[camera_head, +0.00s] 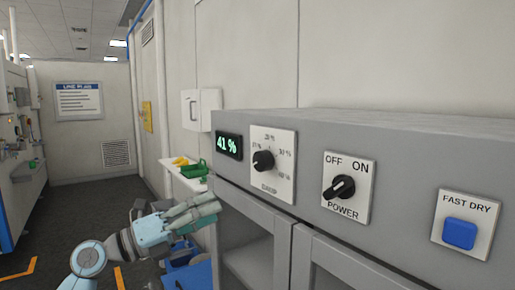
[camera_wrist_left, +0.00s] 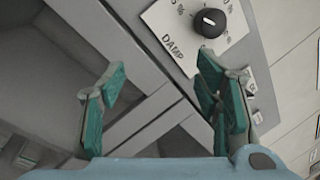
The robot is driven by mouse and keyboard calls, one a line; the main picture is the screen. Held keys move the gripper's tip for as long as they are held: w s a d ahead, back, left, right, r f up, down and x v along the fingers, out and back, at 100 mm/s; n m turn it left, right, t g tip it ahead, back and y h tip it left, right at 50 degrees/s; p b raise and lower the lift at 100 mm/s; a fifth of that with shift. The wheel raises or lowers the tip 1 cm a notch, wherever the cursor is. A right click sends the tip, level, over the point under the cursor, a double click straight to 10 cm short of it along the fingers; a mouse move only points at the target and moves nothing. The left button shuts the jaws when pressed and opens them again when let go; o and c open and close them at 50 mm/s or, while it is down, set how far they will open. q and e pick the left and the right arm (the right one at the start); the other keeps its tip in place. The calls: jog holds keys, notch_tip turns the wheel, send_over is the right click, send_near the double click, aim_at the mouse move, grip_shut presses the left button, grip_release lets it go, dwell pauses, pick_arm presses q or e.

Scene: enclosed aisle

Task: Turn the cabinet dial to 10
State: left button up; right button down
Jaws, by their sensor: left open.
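The cabinet dial (camera_head: 263,161) is a black round knob on a white plate marked with percent figures and DAMP, on the grey cabinet's front. The figures are too small to read surely. Beside it a dark display (camera_head: 228,145) reads 41 % in green. The dial also shows at the top of the left wrist view (camera_wrist_left: 209,23), with a white mark on its face. My left gripper (camera_head: 208,208) is below and left of the dial, apart from it. In the left wrist view its green-padded fingers (camera_wrist_left: 163,72) are spread with nothing between them. My right gripper is not in view.
A POWER switch (camera_head: 339,188) and a blue FAST DRY button (camera_head: 460,233) sit right of the dial on the cabinet (camera_head: 390,170). Behind my left gripper are a shelf with a green container (camera_head: 196,170) and a blue bin (camera_head: 188,275). Open aisle floor (camera_head: 70,210) lies left.

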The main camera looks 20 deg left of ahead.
aim_at(258, 163)
pick_arm(q)
jog(key=s+d+r+m+y+p, duration=0.1)
jog(key=s+r+m+y, duration=0.15)
jog(key=r, duration=0.35)
jog(key=s+r+m+y+p, duration=0.1)
jog(key=s+r+m, duration=0.3)
jog(key=r, duration=0.1)
jog(key=shift+h, duration=0.25)
jog(key=p+x, duration=0.1)
jog(key=x, duration=0.3)
jog(key=p+x, duration=0.1)
jog(key=x, duration=0.4)
jog(key=f+p+x, duration=0.1)
jog(key=x, duration=0.3)
jog(key=shift+w+p, duration=0.3)
jog(key=shift+w, duration=0.05)
jog(key=shift+w+d, duration=0.3)
jog(key=shift+d, duration=0.05)
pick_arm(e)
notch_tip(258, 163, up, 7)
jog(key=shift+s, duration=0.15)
pick_arm(q)
jog(key=shift+w+a+f+n, duration=0.1)
jog(key=shift+a+n, duration=0.1)
jog(key=shift+n, duration=0.05)
jog(key=shift+d, duration=0.1)
jog(key=c, duration=1.1)
jog(key=shift+c, duration=0.2)
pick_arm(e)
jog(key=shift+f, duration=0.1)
